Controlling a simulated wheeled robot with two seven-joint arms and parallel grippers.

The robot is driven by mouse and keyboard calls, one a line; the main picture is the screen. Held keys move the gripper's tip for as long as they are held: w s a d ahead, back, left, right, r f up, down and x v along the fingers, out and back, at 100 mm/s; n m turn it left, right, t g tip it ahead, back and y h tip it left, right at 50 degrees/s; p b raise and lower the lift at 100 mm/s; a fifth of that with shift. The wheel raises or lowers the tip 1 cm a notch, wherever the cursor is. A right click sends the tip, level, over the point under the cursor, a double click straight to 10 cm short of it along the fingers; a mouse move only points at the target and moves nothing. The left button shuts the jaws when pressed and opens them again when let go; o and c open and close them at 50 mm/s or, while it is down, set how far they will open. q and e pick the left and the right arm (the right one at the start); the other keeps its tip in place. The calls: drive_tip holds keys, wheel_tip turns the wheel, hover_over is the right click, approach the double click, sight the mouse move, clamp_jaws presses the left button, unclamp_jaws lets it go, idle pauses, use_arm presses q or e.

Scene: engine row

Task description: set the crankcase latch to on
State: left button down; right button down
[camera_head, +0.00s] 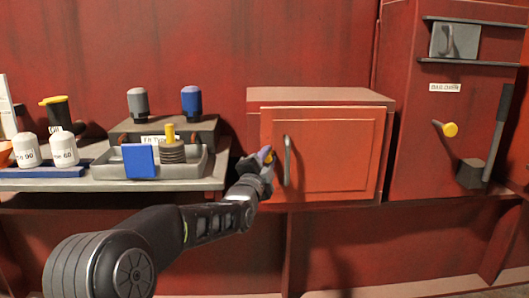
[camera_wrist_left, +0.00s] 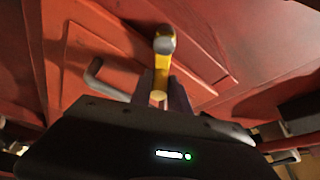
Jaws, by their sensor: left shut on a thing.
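The crankcase latch is a small yellow lever with a grey rounded end (camera_wrist_left: 163,44) at the side of a red box door, seen close up in the left wrist view. In the head view only a bit of its yellow (camera_head: 268,156) shows at the left edge of the door (camera_head: 335,150). My left gripper (camera_head: 264,166) is shut on the lever; its dark fingers (camera_wrist_left: 161,90) stand on both sides of it. The gripper hides part of the latch, and I see no on or off mark. My right gripper is not in view.
A grey bar handle (camera_head: 287,160) stands out from the door just right of my gripper. A shelf at left holds a grey tray (camera_head: 195,170), a blue block (camera_head: 139,161) and white bottles (camera_head: 64,150).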

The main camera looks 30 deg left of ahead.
use_arm(q)
drive_tip(key=m+h+p, duration=0.1)
drive_tip(key=m, duration=0.2)
drive_tip(key=shift+g, duration=0.4)
drive_tip(key=shift+w+f+m+g+p, duration=0.15)
drive_tip(key=shift+f+m+g+p, duration=0.3)
drive_tip(key=shift+m+p, duration=0.6)
drive_tip(key=shift+f+m+g+p, duration=0.4)
drive_tip(key=shift+m+p, duration=0.2)
drive_tip(key=shift+m, duration=0.35)
drive_tip(key=shift+f, duration=0.1)
drive_tip(key=shift+f, duration=0.1)
drive_tip(key=c, duration=1.4)
unclamp_jaws()
drive_tip(key=shift+f, duration=0.1)
drive_tip(key=shift+o, duration=0.5)
drive_tip(key=shift+w+d, duration=0.1)
drive_tip(key=shift+d, duration=0.1)
